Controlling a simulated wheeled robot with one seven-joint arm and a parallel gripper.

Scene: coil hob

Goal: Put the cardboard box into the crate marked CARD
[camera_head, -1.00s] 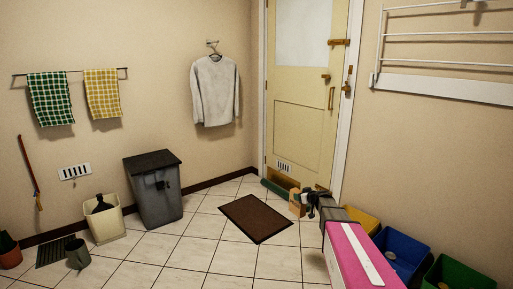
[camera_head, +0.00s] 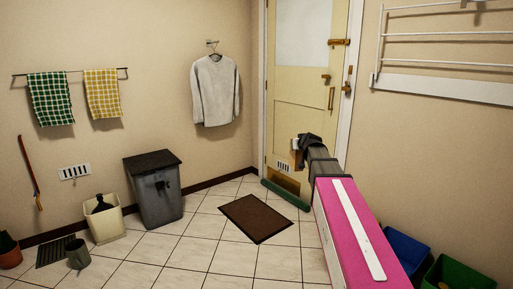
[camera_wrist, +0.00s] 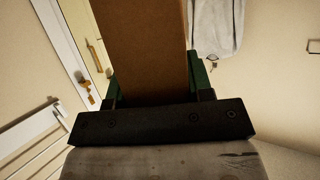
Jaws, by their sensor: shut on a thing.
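The brown cardboard box (camera_wrist: 143,40) is between the green fingers of my gripper (camera_wrist: 154,78) in the wrist view. In the head view my gripper (camera_head: 301,150) is raised in front of the lower door, shut on the box (camera_head: 296,160), which is mostly hidden behind it. The box is clear of the floor. To the right of my pink arm stand a blue crate (camera_head: 408,250) and a green crate (camera_head: 460,274), both partly cut off or covered. No CARD marking can be read on either.
A green roll (camera_head: 285,194) lies along the door foot. A dark mat (camera_head: 256,218) lies on the tiles. A grey bin (camera_head: 155,190) and cream bin (camera_head: 104,218) stand at left. A drying rack (camera_head: 445,50) hangs on the right wall.

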